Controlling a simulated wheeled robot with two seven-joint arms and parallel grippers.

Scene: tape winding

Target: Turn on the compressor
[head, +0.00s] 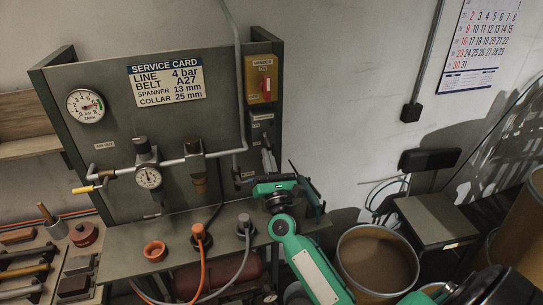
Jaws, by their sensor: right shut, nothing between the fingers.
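A grey upright panel (115,125) carries the controls. At its right edge is a yellow box (256,95) with a red switch knob (266,87), under a label that seems to read WINDER. Smaller labels and fittings sit below it, too small to read. A dark red tank (215,277), perhaps the compressor, lies under the bench, partly hidden by hoses. My right gripper (272,172) is shut and empty, close in front of the panel's lower right part, below the yellow box. It hides part of the panel there; contact cannot be told. My left gripper is not in view.
A round tank gauge (85,105), pipes with a second gauge (148,177) and a service card (166,82) are on the panel. Hose plugs (201,238) and an orange ring (154,250) stand on the bench. A brown drum (376,262) and chair (437,218) stand right.

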